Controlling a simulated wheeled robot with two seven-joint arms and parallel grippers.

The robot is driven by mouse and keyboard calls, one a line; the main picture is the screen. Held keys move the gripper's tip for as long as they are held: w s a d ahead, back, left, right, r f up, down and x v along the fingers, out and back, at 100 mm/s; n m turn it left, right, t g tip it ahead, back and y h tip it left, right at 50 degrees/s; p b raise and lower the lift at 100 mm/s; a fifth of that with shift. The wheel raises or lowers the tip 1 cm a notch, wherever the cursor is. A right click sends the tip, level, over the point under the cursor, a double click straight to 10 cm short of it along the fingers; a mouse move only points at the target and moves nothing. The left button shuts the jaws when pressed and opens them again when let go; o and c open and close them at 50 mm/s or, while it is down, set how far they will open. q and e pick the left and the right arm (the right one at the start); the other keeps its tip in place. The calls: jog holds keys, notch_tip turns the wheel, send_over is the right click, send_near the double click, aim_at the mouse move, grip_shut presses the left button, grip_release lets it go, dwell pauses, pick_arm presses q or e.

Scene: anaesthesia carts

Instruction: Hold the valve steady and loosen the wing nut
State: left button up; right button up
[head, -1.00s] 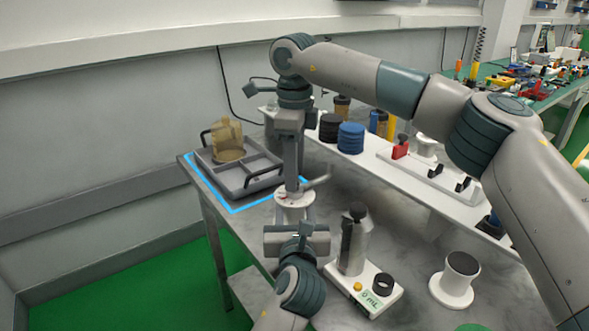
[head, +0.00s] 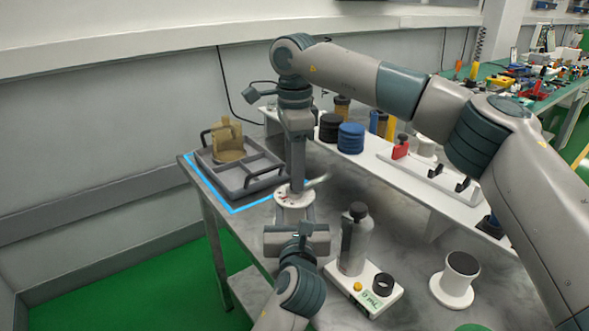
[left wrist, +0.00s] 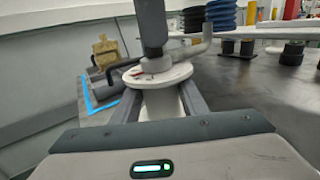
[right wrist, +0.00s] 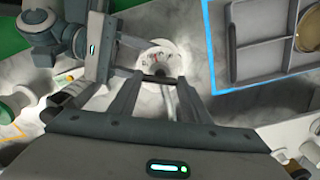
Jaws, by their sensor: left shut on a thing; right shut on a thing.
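The valve (head: 291,200) is a white round body with a flat marked top, upright near the table's left front edge. It also shows in the left wrist view (left wrist: 142,76) and the right wrist view (right wrist: 160,56). My left gripper (left wrist: 158,105) is shut on its body, one finger on each side. My right gripper (head: 297,186) points straight down over the valve's centre, shut on the wing nut. The wing nut is mostly hidden; a dark bar (right wrist: 157,79) shows between the right fingertips. A bent silver lever (head: 318,181) sticks out from the valve's top.
A grey divided tray (head: 236,180) with a tan part (head: 228,144) stands behind left inside a blue outline. A silver bottle (head: 355,243) on a white base and a white round stand (head: 452,291) are at right. A white shelf (head: 400,178) runs behind.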

jog(key=shift+w, duration=0.1)
jog(key=o, duration=1)
jog(key=shift+o, duration=0.2)
jog(key=shift+r, duration=0.1)
notch_tip(320, 180, up, 12)
pick_arm(q)
jog(key=o, duration=1.5)
jog(key=shift+o, duration=0.2)
jog(key=shift+s, duration=0.1)
jog(key=s, duration=1.1)
jog(key=shift+s+d, duration=0.2)
jog(key=shift+s, duration=0.2)
